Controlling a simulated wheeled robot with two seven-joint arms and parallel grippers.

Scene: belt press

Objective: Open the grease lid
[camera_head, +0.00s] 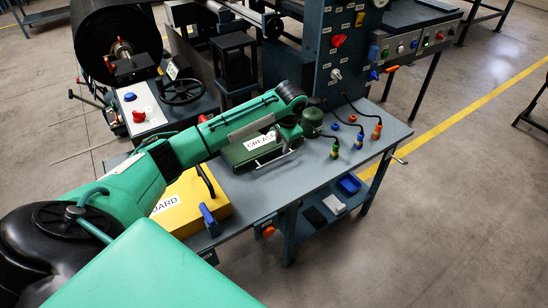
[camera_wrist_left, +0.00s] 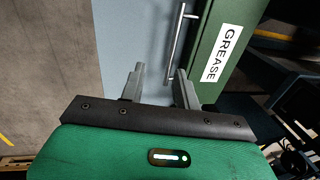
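The green grease box (camera_head: 241,155) sits on the grey bench, its lid lying closed with a white GREASE label (camera_head: 259,141). A silver bar handle (camera_head: 270,161) runs along its front side; the handle also shows in the left wrist view (camera_wrist_left: 175,42), beside the GREASE label (camera_wrist_left: 222,53). My left gripper (camera_head: 290,148) is at the right end of the box, its fingers mostly hidden in the head view. In the left wrist view its two grey fingers (camera_wrist_left: 160,78) are apart, with the handle's near end appearing between them. I cannot tell whether they touch it. My right gripper is out of view.
A yellow guard box (camera_head: 190,205) stands left on the bench (camera_head: 262,192). The press panel (camera_head: 345,45) rises behind.

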